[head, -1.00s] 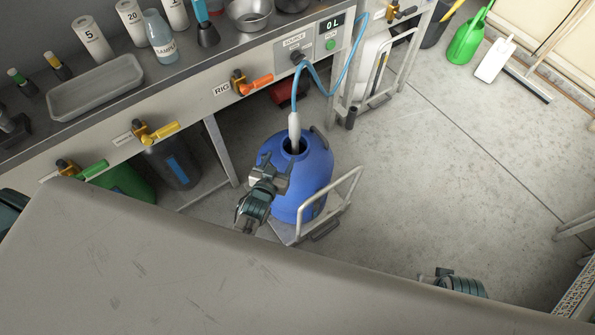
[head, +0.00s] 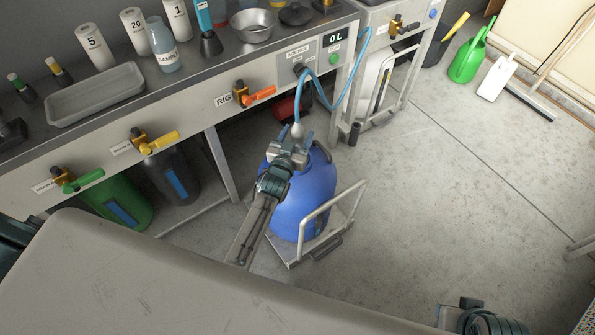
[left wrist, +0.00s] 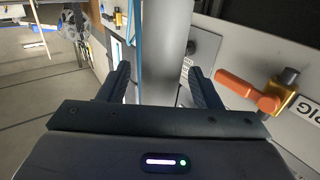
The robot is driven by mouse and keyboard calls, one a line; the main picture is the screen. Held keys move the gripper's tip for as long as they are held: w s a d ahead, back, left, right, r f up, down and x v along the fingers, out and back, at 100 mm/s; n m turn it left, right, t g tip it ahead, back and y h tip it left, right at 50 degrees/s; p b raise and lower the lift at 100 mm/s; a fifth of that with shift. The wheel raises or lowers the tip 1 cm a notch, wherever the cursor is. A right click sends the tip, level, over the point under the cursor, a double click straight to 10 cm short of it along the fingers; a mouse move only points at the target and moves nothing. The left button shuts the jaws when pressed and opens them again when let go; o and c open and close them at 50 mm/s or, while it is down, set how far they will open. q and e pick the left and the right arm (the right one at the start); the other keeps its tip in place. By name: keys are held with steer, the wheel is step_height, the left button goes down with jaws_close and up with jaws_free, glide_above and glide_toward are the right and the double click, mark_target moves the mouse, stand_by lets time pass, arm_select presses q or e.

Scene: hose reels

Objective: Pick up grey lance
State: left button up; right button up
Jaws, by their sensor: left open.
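The grey lance (head: 297,131) stands upright in the mouth of the blue drum (head: 312,195), with a blue hose on its top. My left gripper (head: 291,146) is at the lance, just above the drum, and covers its lower part in the head view. In the left wrist view the lance (left wrist: 166,45) rises between the two open fingers of my left gripper (left wrist: 163,85), with a gap on each side. My right arm shows at the bottom right of the head view, too cut off to tell its jaws.
The drum stands on a trolley with a pale handle (head: 333,205). The bench (head: 215,125) with an orange-handled valve (head: 262,94) is behind. The blue hose (head: 345,95) loops from the bench front.

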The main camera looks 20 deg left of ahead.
arm_select(q)
steer(key=shift+w+f, duration=0.1)
steer(key=shift+w, duration=0.7)
steer(key=shift+w+b, duration=0.3)
steer(key=shift+w, duration=0.2)
jaws_close()
arm_select(e)
steer(key=shift+w+a+f+t, duration=0.3)
steer(key=shift+f, duration=0.15)
arm_select(q)
steer(key=shift+r, duration=0.2)
